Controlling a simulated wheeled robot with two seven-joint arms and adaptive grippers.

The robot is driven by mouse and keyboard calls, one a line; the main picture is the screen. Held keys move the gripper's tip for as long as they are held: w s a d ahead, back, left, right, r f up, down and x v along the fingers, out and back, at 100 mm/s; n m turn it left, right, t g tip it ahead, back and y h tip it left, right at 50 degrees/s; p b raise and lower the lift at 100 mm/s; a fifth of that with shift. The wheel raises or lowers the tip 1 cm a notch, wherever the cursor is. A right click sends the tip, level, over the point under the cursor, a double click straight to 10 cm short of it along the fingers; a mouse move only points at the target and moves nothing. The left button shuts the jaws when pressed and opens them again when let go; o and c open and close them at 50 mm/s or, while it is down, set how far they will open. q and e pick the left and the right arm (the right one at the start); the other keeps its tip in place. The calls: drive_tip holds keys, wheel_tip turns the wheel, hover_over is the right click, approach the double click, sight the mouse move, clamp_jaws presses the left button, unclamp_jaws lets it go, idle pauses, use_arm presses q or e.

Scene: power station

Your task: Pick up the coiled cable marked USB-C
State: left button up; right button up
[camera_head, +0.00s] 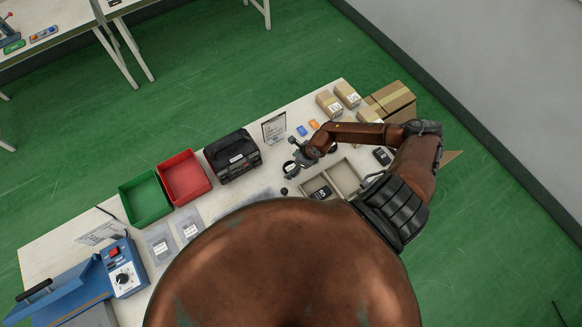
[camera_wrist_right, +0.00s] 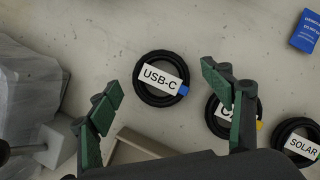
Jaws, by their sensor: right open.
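The coiled cable marked USB-C (camera_wrist_right: 142,91) is a black ring with a white label and a blue end, lying flat on the pale table in the right wrist view. My right gripper (camera_wrist_right: 162,80) is open, its two green-padded fingers on either side of the coil in the picture, with nothing between them that I can see held. The gap in height cannot be told. In the head view my right gripper (camera_head: 299,160) is over the table between the black case and the divided tray. My left gripper is not in view.
A second coil (camera_wrist_right: 213,121) is partly hidden behind the right-hand finger; a coil marked SOLAR (camera_wrist_right: 279,137) lies beyond. A blue box (camera_wrist_right: 306,31) is at upper right. The divided tray (camera_head: 345,176), black case (camera_head: 232,157) and red bin (camera_head: 184,178) stand nearby.

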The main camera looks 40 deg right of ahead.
drive_tip(key=shift+w+a+f, duration=0.15)
drive_tip(key=shift+w+f, duration=0.05)
drive_tip(key=shift+f, duration=0.35)
drive_tip(key=shift+c, duration=0.6)
drive_tip(key=c, duration=1.1)
